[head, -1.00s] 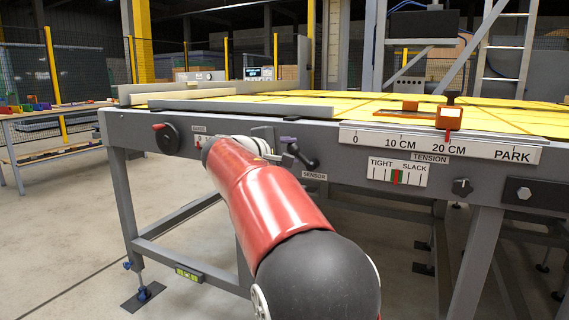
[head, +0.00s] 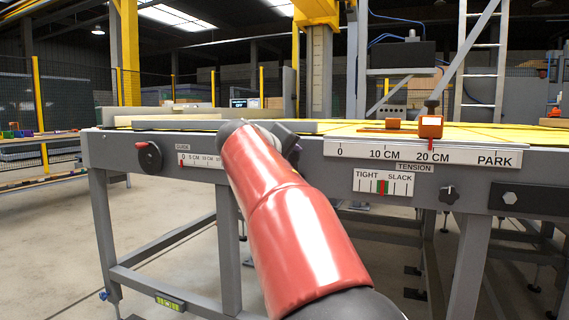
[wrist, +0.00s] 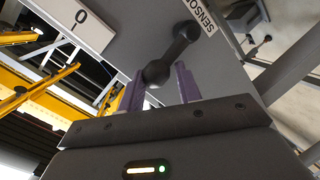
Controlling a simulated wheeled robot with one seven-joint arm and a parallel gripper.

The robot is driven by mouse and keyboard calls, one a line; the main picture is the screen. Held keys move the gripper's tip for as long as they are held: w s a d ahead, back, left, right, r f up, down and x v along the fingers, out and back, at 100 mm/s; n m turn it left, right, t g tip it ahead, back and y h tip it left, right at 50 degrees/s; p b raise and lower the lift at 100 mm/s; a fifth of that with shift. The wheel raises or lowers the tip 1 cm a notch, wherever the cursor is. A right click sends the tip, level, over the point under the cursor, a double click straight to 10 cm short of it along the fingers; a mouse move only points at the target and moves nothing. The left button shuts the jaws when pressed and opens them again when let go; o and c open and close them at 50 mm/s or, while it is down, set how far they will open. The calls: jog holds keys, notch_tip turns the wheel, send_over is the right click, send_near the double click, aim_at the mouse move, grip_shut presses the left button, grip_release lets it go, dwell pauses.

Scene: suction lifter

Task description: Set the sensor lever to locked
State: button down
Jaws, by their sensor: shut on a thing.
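The sensor lever (wrist: 172,53) is a black handle with rounded ends, mounted on the grey side rail of the table. Part of the SENSOR label (wrist: 200,17) shows beside its far end in the wrist view. My gripper (wrist: 159,74) has two purple fingers, one on each side of the lever's near rounded end, and is shut on it. The lever's angle against any locked mark cannot be read. In the head view my red arm hides the lever and its label.
Open floor lies in front of the table.

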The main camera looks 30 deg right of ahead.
jog(key=shift+s+d+f, duration=0.35)
jog(key=shift+d+f, duration=0.05)
jog(key=shift+f, duration=0.05)
jog(key=c, duration=0.9)
grip_release()
jog(key=shift+r, duration=0.1)
jog(key=shift+a, duration=0.1)
jog(key=shift+r, duration=0.1)
jog(key=shift+s+a+r, duration=0.1)
jog(key=shift+s+a, duration=0.05)
jog(key=shift+a, duration=0.15)
jog(key=v, duration=0.7)
